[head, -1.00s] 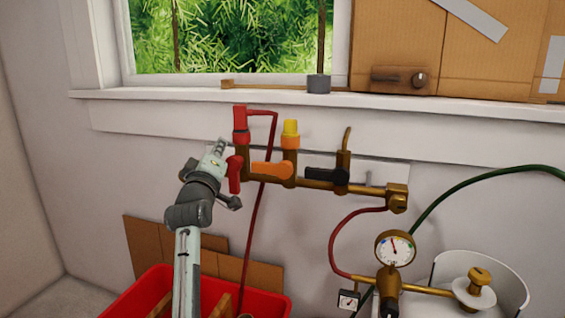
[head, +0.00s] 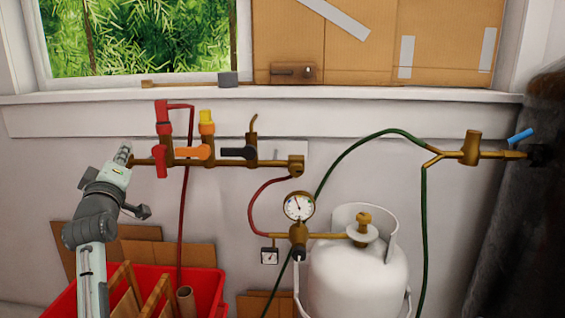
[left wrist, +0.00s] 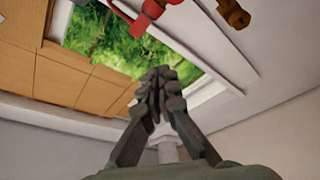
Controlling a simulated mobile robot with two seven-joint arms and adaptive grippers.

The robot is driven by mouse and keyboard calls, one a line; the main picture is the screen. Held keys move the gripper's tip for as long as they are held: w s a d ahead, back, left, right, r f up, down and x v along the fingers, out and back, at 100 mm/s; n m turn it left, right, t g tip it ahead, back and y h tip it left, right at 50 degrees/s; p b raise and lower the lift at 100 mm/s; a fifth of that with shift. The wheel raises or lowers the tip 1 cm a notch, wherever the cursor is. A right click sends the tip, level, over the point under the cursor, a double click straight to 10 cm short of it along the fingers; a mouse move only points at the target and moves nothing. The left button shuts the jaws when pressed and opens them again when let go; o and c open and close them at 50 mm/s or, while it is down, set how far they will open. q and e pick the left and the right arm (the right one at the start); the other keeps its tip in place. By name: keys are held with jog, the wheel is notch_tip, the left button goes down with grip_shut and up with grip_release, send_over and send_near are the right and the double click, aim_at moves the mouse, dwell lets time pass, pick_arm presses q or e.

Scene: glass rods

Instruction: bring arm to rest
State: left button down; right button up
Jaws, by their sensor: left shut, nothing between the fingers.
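My left gripper (head: 124,154) is raised in front of the wall, just left of the brass manifold (head: 225,162). In the left wrist view its fingers (left wrist: 157,100) are together with nothing between them. A red valve handle (head: 160,161) hangs at the manifold's left end, close to the gripper in the picture; whether they touch cannot be told. An orange handle (head: 193,152) and a black handle (head: 238,152) lie level along the manifold. My right gripper is not in view.
Below my left arm is a red bin (head: 205,284) with wooden pieces. A pressure gauge (head: 299,207) and a white gas cylinder (head: 355,262) stand to the right. A green hose (head: 424,235) runs to a brass fitting (head: 470,148). A window sill (head: 400,95) juts out above.

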pick_arm(q)
jog(key=s+a+r+m+t+y, duration=0.1)
jog(key=s+a+r+m, duration=0.2)
jog(key=a+r, duration=0.5)
jog(key=s+a+r+m+y, duration=0.25)
jog(key=a+r, duration=0.25)
jog(key=a, duration=0.4)
notch_tip(320, 180, down, 22)
jog(key=w+d+m+g+h, duration=0.1)
jog(key=d+m+g+h, duration=0.1)
jog(key=m+g+h, duration=0.15)
jog(key=s+d+f+m+g, duration=0.1)
jog(key=s+f+m+g, duration=0.2)
jog(key=f, duration=0.9)
jog(key=s+d+f+m+g, duration=0.1)
jog(key=s+f+g, duration=0.35)
jog(key=f, duration=0.65)
jog(key=s+d+f+m+g, duration=0.2)
jog(key=s+f+m+g, duration=0.35)
jog(key=s+f, duration=1.65)
jog(key=s+d+f+n+h, duration=0.1)
jog(key=s+d+f+h, duration=0.1)
jog(key=d, duration=0.7)
jog(key=s+d+f+n+g+h, duration=0.1)
jog(key=s+d+f+n+h, duration=0.1)
jog(key=d, duration=0.8)
jog(key=shift+s+f, duration=0.25)
jog(key=shift+f, duration=0.3)
